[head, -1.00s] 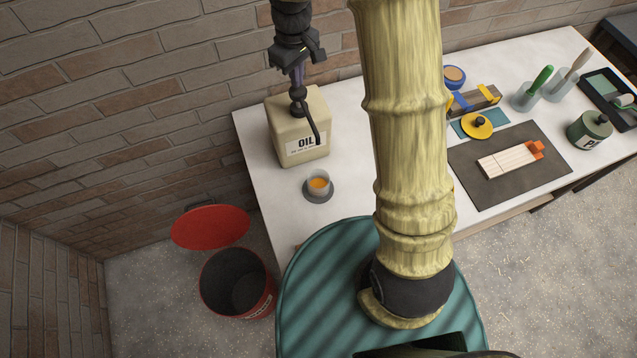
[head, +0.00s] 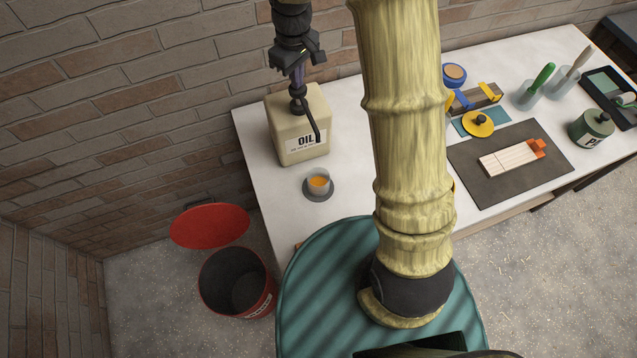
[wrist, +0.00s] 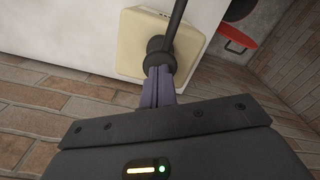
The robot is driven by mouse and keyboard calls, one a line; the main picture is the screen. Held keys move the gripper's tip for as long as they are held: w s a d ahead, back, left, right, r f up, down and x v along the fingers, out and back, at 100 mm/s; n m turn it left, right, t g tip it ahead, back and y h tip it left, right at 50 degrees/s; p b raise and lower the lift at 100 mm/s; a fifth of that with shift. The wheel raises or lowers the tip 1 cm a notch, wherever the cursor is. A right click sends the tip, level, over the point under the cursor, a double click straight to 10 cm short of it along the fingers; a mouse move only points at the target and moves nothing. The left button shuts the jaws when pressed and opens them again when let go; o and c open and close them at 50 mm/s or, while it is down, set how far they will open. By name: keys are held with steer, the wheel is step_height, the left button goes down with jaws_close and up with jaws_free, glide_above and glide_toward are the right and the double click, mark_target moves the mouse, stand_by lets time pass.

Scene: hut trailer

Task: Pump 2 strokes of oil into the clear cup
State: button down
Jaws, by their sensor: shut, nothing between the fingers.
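The cream oil can (head: 290,152), labelled OIL, stands at the left end of the white bench. Its black pump (head: 298,103) rises from the top, with a spout (head: 315,125) slanting down to the front right. My gripper (head: 297,84) is over the pump with its fingers shut and empty, their tips at the pump head. In the wrist view the purple fingers (wrist: 158,84) meet the black pump head (wrist: 159,58) above the can (wrist: 135,42).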

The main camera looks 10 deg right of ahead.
steer(key=shift+f+b, duration=0.35)
steer(key=shift+f, duration=0.35)
steer(key=shift+f+b, duration=0.65)
steer(key=shift+f, duration=0.4)
steer(key=shift+r, duration=0.1)
steer(key=shift+r+p, duration=1.95)
steer(key=shift+r, duration=0.35)
step_height(320, 180, up, 6)
steer(key=p, duration=0.5)
steer(key=shift+f, duration=0.1)
